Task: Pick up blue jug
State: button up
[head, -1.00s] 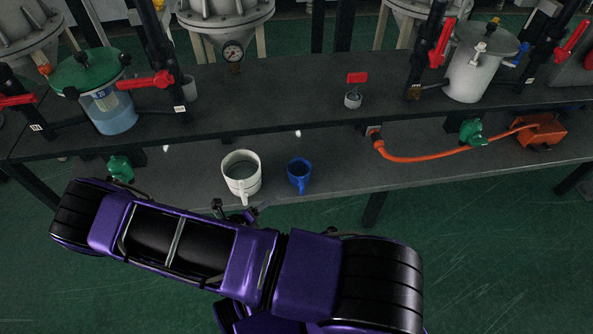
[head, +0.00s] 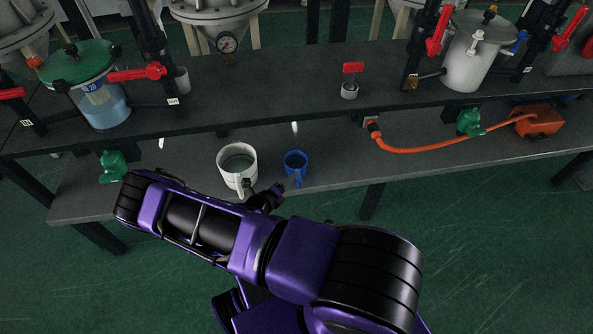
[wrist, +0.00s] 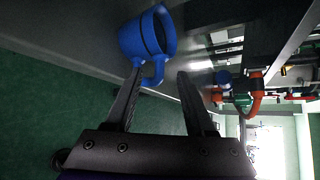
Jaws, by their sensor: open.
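The blue jug (head: 295,163) stands upright on the lower grey shelf, right of a larger white jug (head: 236,165). In the wrist view the blue jug (wrist: 148,37) lies just ahead, with its handle (wrist: 153,73) toward me. My gripper (wrist: 160,72) is open and empty, its two dark fingers apart. The handle shows close to the left fingertip; I cannot tell whether they touch. In the head view my gripper (head: 276,194) is near the shelf's front edge, just below the blue jug.
The upper shelf (head: 290,88) overhangs behind the jugs. An orange hose (head: 430,148) runs along the lower shelf to the right, by a green valve (head: 470,122). The lower shelf is clear just right of the blue jug. Green floor lies in front.

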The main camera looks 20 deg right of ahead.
jog(key=x, duration=0.5)
jog(key=shift+s+b, duration=0.1)
jog(key=shift+b, duration=0.3)
jog(key=shift+c, duration=0.3)
grip_shut()
dwell(0.6)
